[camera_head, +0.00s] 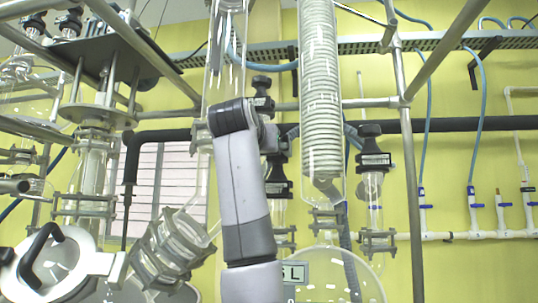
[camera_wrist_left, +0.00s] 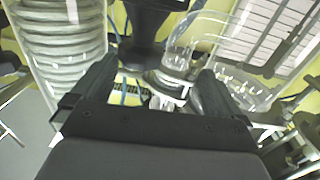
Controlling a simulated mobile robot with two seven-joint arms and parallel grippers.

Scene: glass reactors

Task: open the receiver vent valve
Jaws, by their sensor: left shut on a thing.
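My left arm rises in the middle of the head view, and its wrist hides most of the gripper there. In the left wrist view the two dark fingers of my left gripper (camera_wrist_left: 148,75) stand on either side of a black valve handle (camera_wrist_left: 143,38), and the gripper is shut on it. In the head view a black valve handle with a label (camera_head: 278,178) shows just right of my wrist, and a black knob (camera_head: 262,85) shows above it. I cannot tell from a label which one is the receiver vent valve. My right gripper is not in view.
A glass coil condenser (camera_head: 321,90) stands right of my wrist, close beside the left finger in the wrist view. Another black-handled valve (camera_head: 371,150) is further right. Metal frame posts (camera_head: 409,180) and a tilted glass joint (camera_head: 175,245) flank the arm. A round glass vessel (camera_head: 340,280) is below.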

